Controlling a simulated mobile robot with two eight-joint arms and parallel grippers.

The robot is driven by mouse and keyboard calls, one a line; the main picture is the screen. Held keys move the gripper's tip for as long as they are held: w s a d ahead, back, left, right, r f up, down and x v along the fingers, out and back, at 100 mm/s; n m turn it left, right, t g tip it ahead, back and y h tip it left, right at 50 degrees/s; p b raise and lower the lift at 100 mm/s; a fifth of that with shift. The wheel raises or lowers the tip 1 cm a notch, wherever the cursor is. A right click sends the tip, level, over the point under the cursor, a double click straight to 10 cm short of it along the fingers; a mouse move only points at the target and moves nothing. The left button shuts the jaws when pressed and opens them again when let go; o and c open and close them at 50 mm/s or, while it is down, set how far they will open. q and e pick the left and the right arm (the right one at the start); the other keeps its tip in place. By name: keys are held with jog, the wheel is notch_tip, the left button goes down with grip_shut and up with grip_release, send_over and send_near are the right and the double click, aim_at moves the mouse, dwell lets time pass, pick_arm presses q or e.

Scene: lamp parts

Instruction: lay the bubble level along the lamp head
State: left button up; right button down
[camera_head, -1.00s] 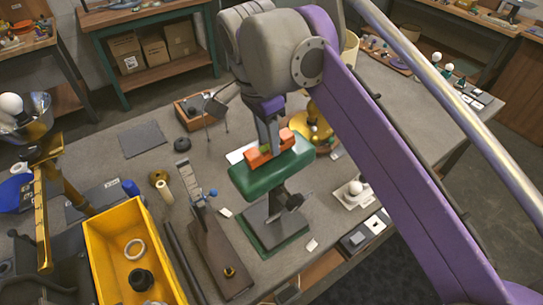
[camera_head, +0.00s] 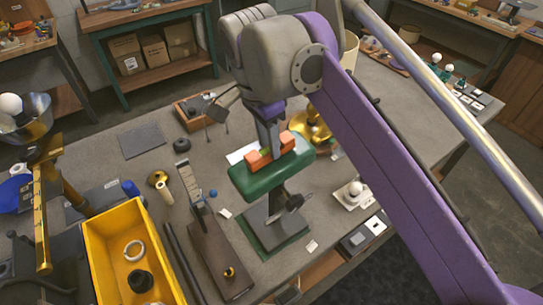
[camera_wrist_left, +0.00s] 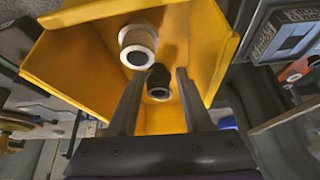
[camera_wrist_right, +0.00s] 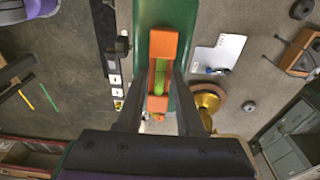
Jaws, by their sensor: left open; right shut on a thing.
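The orange bubble level (camera_head: 257,160) with a green vial is over the top of the green lamp head (camera_head: 250,187). Its long side runs the same way as the head. My right gripper (camera_head: 269,143) is shut on the level from above. In the right wrist view the level (camera_wrist_right: 158,103) lies between the fingers, in line with the green head (camera_wrist_right: 179,17). I cannot tell whether its underside touches the head. My left gripper (camera_wrist_left: 155,82) is open and empty at the yellow bin (camera_wrist_left: 75,60) in the left wrist view.
A brown board (camera_head: 217,262) lies left of the lamp's dark base. A brass dish (camera_head: 309,124) stands behind the head. The bench near the grey mat (camera_head: 142,140) is fairly clear.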

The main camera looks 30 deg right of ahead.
aim_at(264, 150)
jog(key=shift+f, duration=0.35)
dwell(1.0)
jog(key=shift+c, duration=2.2)
grip_release()
jog(key=shift+r, duration=0.1)
pick_arm(q)
jog(key=shift+w+r+p, duration=0.2)
jog(key=shift+r+p, duration=0.15)
jog(key=shift+r, duration=0.15)
jog(key=shift+w+r+p, duration=0.2)
jog(key=shift+r+p, duration=0.15)
jog(key=shift+r, duration=0.15)
pick_arm(e)
notch_tip(264, 150, up, 11)
jog(key=a, duration=0.1)
jog(key=shift+a+f, duration=0.15)
jog(key=shift+f, duration=0.05)
pick_arm(q)
jog(key=shift+s, duration=0.15)
pick_arm(e)
jog(key=shift+s+f, duration=0.1)
